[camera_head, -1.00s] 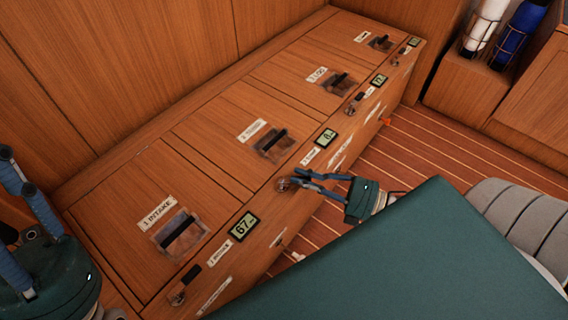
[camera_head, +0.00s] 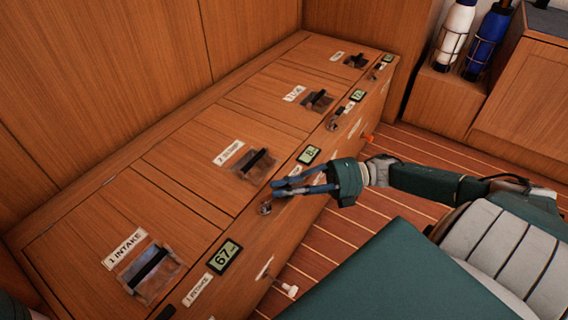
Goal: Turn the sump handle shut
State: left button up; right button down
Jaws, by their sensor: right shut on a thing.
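My right gripper (camera_head: 278,188) reaches in from the right with its blue fingers at the second lid's front edge. It is shut on a small handle by a round metal fitting (camera_head: 265,208); the fingers hide most of that handle. The second lid's label (camera_head: 228,152) is too blurred to read surely, so I cannot confirm it says sump. A small display (camera_head: 308,154) sits just behind the gripper.
The wooden locker bench (camera_head: 115,190) has several lids with dark recessed pulls, including one labelled intake (camera_head: 124,247). Bottles (camera_head: 455,30) stand in racks at the back right.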

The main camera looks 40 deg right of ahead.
dwell(0.3)
jog(key=c, duration=2)
grip_release()
jog(key=v, duration=1.2)
